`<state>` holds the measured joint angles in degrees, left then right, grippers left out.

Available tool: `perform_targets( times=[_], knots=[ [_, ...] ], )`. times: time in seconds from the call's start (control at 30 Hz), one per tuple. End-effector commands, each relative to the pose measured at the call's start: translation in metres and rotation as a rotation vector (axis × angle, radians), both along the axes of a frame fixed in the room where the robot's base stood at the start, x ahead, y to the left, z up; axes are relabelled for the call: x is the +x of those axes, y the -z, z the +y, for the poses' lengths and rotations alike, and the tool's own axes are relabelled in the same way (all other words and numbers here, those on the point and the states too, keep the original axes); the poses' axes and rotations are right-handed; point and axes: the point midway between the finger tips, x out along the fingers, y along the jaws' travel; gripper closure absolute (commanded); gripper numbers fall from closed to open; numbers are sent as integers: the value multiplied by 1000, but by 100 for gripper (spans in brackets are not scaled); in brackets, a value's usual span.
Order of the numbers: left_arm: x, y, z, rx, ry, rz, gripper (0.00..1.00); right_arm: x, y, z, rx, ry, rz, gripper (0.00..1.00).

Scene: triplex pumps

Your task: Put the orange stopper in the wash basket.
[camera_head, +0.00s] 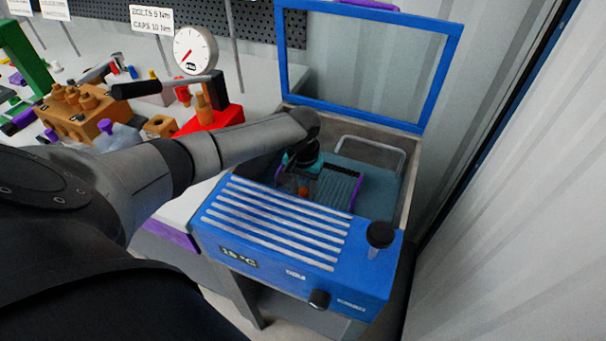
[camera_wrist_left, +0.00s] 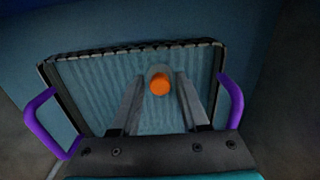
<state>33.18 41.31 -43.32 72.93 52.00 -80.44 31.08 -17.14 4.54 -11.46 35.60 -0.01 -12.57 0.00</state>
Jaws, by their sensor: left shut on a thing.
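The orange stopper (camera_wrist_left: 160,84) is between the two fingertips of my left gripper (camera_wrist_left: 160,92) in the left wrist view. The gripper is shut on it. In the head view the stopper (camera_head: 303,191) is a small orange spot below my left gripper (camera_head: 302,180). The wash basket (camera_wrist_left: 76,88) has a ribbed blue-grey floor, a dark rim and purple handles. The gripper and stopper are over its inside; I cannot tell whether the stopper touches the floor. The basket (camera_head: 338,190) sits inside the blue washer, partly hidden by my arm and the washer's front.
The blue washer (camera_head: 290,235) has its framed lid (camera_head: 365,60) standing open. A black knob (camera_head: 380,235) rises at its front right corner. A wire handle (camera_head: 372,145) stands behind the basket. A gauge (camera_head: 195,50), a red fixture (camera_head: 212,118) and a brown block (camera_head: 80,112) are on the bench at left.

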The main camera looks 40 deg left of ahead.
Motion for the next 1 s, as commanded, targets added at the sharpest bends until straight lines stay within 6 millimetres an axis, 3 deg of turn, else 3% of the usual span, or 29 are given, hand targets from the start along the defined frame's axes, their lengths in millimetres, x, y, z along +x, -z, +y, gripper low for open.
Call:
perform_targets(
  times=[0.1, 0.13, 0.37, 0.7, 0.87, 1.0],
  knots=[
    [0, 3, 0, -1, -1, 0, 100, 0, 0, 0, 1, 0, 0, 50],
    [0, 3, 0, 0, 0, 0, 52, 0, 0, 1, 1, 0, 0, 50],
    [0, 3, 0, 0, 0, 0, 26, 0, 0, 1, 1, 0, 1, 50],
    [0, -3, 1, 1, 0, -1, 25, -1, -1, 1, 1, 0, 2, 50],
    [0, -29, 0, 0, 2, -2, 25, -1, -12, 0, 0, 0, 3, 50],
    [1, -61, 0, 0, 1, -3, 25, -1, -23, 0, 0, 0, 3, 50]
  ],
)
